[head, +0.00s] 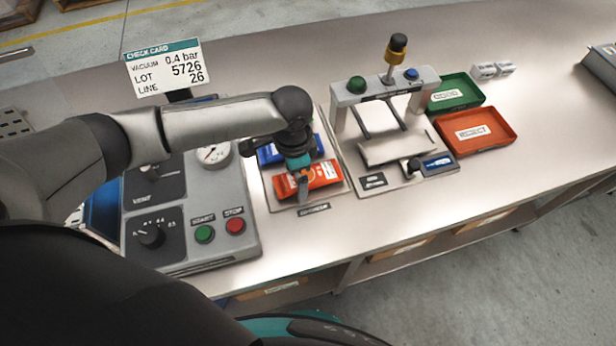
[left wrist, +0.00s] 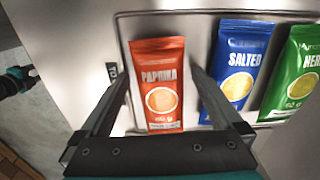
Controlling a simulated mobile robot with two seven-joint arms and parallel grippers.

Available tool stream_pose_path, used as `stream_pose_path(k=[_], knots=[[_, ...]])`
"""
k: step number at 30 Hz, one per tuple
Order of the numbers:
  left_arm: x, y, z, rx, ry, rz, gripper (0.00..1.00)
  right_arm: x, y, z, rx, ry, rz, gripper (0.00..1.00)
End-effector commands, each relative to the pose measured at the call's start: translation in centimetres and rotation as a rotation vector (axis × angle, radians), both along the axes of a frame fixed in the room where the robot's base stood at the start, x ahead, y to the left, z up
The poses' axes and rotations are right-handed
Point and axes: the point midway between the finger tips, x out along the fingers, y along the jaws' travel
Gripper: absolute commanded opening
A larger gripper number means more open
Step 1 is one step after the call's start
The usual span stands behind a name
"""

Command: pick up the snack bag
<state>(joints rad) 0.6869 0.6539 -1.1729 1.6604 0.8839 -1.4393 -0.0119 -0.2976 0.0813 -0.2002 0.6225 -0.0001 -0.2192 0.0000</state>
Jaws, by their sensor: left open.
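Snack bags lie in a row on a tray (head: 287,205). An orange-red paprika bag (head: 322,174) is nearest the front edge in the head view, with a blue salted bag (head: 268,154) behind it. In the left wrist view the paprika bag (left wrist: 158,85) shows between the two fingers of my open left gripper (left wrist: 165,92). The salted bag (left wrist: 238,70) and a green bag (left wrist: 298,75) lie to its right. My left gripper (head: 303,190) is over the paprika bag in the head view. I cannot tell whether the fingers touch it.
A grey control box (head: 190,245) with a gauge and buttons stands left of the bags. A weigher-like stand (head: 385,90) is to the right, then a green tray (head: 457,93) and an orange reject tray (head: 480,131). A check card (head: 165,68) stands behind.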

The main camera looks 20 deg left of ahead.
Motion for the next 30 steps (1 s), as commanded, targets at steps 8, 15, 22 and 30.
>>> stream_pose_path(k=[8,15,22,30], knots=[[0.01,-0.03,-0.15,-0.001,-0.001,0.000,0.97,-0.09,-0.01,-0.02,0.000,0.002,0.000,0.50],[0.02,-0.01,-0.12,-0.001,-0.001,0.000,0.70,-0.18,-0.01,-0.03,-0.001,0.004,-0.001,0.50],[0.03,0.00,-0.10,-0.001,-0.001,0.000,0.44,-0.31,-0.01,-0.03,0.000,0.006,-0.001,0.50],[0.05,0.00,-0.09,0.000,-0.001,0.000,0.19,-0.37,0.00,-0.04,0.000,0.007,-0.001,0.50]])
